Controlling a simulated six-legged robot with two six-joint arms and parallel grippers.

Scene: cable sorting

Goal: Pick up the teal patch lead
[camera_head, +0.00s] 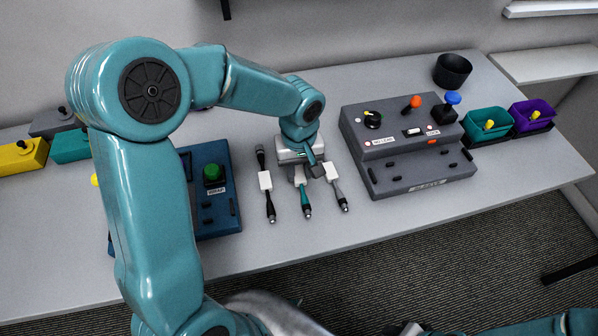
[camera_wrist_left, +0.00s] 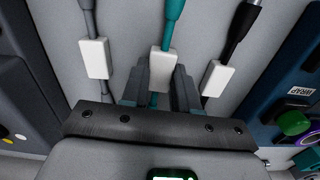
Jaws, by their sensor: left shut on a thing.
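The teal patch lead (camera_head: 306,200) is the middle one of three leads lying side by side on the table between two consoles. It has a white block in its middle and a dark tip at the near end. My left gripper (camera_head: 305,174) is down over this lead. In the left wrist view the gripper (camera_wrist_left: 161,85) has its fingers shut on either side of the white block of the teal lead (camera_wrist_left: 172,12). My arm hides the lead's far end in the head view. My right gripper does not show.
A black lead (camera_head: 269,204) lies left of the teal one and a grey lead (camera_head: 340,193) lies right, both close by. A blue console (camera_head: 222,222) stands left, a grey console (camera_head: 385,135) right. Teal (camera_head: 480,122) and purple (camera_head: 522,108) bins and a black cup (camera_head: 453,70) stand farther right.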

